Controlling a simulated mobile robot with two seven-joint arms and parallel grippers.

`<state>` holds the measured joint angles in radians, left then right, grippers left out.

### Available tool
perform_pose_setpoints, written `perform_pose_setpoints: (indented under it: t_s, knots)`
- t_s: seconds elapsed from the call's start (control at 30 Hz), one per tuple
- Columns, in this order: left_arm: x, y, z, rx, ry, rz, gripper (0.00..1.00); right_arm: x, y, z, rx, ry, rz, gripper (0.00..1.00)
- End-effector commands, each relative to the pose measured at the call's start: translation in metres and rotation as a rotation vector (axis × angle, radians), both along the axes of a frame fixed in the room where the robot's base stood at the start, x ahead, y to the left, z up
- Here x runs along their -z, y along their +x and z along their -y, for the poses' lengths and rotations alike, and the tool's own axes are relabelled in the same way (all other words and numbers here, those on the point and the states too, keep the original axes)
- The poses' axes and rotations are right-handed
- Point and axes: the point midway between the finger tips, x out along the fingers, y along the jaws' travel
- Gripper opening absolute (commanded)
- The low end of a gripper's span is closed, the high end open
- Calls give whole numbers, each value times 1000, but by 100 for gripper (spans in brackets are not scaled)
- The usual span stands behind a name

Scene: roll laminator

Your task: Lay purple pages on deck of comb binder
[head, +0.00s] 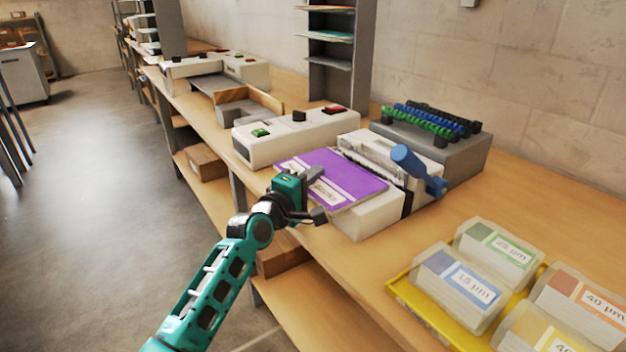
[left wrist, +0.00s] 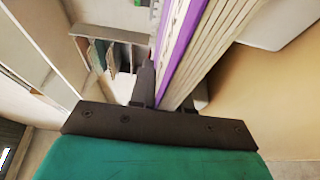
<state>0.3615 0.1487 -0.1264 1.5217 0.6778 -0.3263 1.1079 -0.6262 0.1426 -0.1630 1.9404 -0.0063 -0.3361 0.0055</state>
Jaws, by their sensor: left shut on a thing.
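The purple pages (head: 352,178), a flat stack with a white label and stripe, are gripped at their near left edge by my left gripper (head: 316,194). They lie over the deck (head: 372,218) of the white comb binder, in front of its blue-handled lever (head: 409,160). I cannot tell whether they touch the deck. In the left wrist view the purple top sheet (left wrist: 182,38) and pale sheet edges run up from between the fingers (left wrist: 160,98). The label is partly hidden by a finger. My right gripper is not in view.
A white laminator (head: 290,138) stands close behind the pages. A grey rack (head: 440,142) with green, blue and black combs stands behind the binder. A yellow tray (head: 408,300) with labelled boxes is at front right. Bare bench (head: 490,205) lies between.

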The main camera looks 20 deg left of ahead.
Motion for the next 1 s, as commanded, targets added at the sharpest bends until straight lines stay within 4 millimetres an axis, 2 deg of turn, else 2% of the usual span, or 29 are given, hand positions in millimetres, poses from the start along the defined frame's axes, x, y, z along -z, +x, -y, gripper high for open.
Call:
perform_pose_setpoints:
  t_s: [0.07,0.1,0.33,0.67,0.87,1.0]
  knots:
    - [3,0,0,0,-1,3,0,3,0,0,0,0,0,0]
    - [2,0,0,0,0,0,21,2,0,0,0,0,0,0]
    - [2,0,0,0,0,-1,43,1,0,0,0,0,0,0]
    - [-2,-1,0,0,0,0,43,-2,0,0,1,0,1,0]
    - [-1,-28,-8,0,1,-3,43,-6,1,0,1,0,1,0]
    - [-1,-56,-15,0,1,-2,43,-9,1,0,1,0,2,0]
